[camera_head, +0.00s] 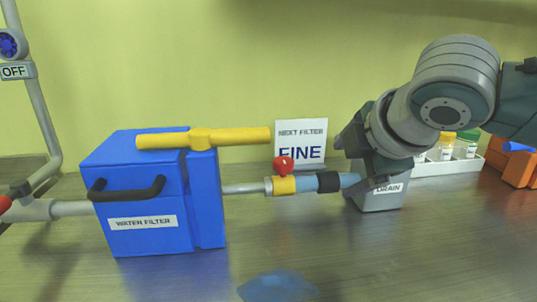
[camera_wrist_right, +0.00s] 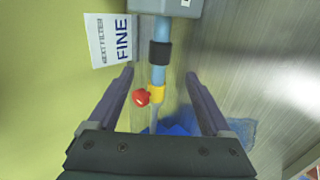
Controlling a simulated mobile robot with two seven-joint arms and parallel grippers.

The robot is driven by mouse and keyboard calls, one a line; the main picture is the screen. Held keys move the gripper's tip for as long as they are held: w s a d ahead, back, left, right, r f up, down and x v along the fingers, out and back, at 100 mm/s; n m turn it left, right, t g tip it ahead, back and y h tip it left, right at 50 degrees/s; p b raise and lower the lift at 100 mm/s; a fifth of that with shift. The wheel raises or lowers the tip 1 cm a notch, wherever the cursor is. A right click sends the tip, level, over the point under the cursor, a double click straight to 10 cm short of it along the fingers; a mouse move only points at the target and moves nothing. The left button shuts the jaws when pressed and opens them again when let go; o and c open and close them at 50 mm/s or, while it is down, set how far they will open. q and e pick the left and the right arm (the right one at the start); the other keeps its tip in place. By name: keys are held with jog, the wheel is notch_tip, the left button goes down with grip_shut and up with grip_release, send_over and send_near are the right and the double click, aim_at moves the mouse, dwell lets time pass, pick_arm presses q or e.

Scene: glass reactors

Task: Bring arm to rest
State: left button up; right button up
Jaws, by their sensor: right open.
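My right gripper (camera_head: 365,160) comes in from the right in the head view, close to the drain end of the pipe. In the right wrist view its two fingers (camera_wrist_right: 160,74) are spread apart. The light-blue pipe (camera_wrist_right: 162,52) with its black band, yellow fitting and red knob (camera_wrist_right: 142,97) appears between them, with nothing visibly gripped. I cannot tell how far the fingers are from the pipe. My left gripper is in neither view.
The blue water filter box (camera_head: 150,205), with a yellow handle (camera_head: 200,139) on top, stands at the left. The grey drain box (camera_head: 382,199) is just below my gripper. Behind are a "FINE" sign (camera_head: 301,150) and a white bottle tray (camera_head: 448,167). A blue patch (camera_head: 277,286) lies in front.

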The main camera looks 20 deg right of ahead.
dwell(0.4)
jog(key=s+a+f+m+g+y+p, duration=0.15)
jog(key=s+a+m+p, duration=0.35)
jog(key=s+a, duration=0.5)
jog(key=s+d+r+m+g+p, duration=0.15)
jog(key=s+m, duration=0.25)
jog(key=s, duration=0.5)
jog(key=s+r+m+g+p, duration=0.1)
jog(key=s+m+g+p, duration=0.15)
jog(key=s+m, duration=0.4)
notch_tip(320, 180, up, 38)
jog(key=n+p, duration=0.2)
jog(key=p, duration=3.6)
jog(key=shift+s+f+y, duration=0.25)
jog(key=shift+s+y, duration=0.1)
jog(key=shift+s, duration=0.1)
jog(key=shift+d, duration=0.1)
